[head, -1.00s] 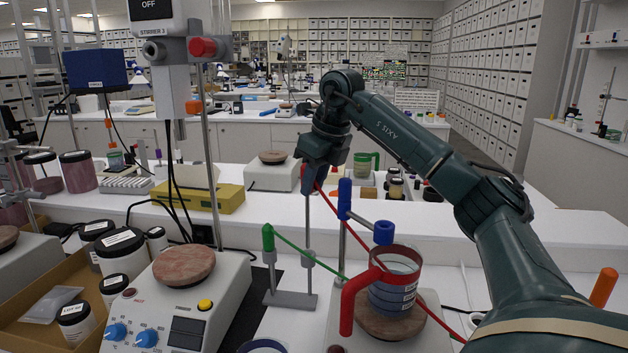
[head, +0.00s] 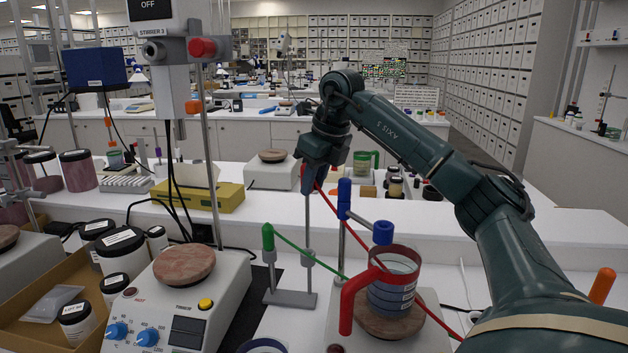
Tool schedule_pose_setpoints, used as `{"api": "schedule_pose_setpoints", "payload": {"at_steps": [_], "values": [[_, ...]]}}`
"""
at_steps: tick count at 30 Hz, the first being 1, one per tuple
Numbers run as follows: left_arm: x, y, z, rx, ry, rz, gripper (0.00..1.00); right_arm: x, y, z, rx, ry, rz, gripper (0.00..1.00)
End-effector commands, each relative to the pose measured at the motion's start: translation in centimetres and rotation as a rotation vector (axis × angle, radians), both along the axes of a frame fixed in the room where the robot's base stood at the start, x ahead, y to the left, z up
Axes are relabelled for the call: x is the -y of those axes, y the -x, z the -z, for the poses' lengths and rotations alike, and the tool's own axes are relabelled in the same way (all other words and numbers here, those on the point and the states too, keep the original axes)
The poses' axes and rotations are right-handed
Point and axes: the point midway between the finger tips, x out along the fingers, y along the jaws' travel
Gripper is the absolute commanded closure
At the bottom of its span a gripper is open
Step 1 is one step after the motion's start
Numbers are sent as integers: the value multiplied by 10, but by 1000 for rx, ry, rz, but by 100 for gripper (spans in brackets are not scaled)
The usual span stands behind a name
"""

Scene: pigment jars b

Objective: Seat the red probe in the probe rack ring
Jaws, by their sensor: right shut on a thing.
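My right gripper (head: 311,184) points down in the middle of the head view and is shut on the red probe (head: 318,186). Only a little red shows at the fingers, and they hide most of the probe's head. Its red cable runs down to the right, past the beaker. The probe rack (head: 290,299) has a grey base and stands below the gripper. A green probe (head: 268,238) sits upright at its left side. A thin grey upright lies under my gripper and meets a grey collar (head: 308,257). I cannot tell whether the probe's tip is inside the ring. My left gripper is out of view.
A beaker with a red handle (head: 352,300) stands on a hotplate right of the rack. A blue clamp (head: 383,232) on a post is close behind it. A stirrer hotplate (head: 184,266) stands to the left. A green cable (head: 308,256) crosses in front.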

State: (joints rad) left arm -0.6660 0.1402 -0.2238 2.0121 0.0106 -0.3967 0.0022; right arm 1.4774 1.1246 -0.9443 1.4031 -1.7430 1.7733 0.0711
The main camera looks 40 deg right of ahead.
Motion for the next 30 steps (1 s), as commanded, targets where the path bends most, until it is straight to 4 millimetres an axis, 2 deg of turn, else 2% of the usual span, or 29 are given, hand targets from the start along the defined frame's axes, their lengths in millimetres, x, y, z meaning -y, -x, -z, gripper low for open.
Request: {"api": "schedule_pose_setpoints", "payload": {"at_steps": [9, 15, 30], "values": [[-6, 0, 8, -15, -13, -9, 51, 0, 0, 0, 1, 0, 0, 100], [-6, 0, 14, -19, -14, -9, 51, 0, 0, 6, 0, 0, 0, 100], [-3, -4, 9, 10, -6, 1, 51, 0, 0, 19, 1, 0, 0, 100]]}}
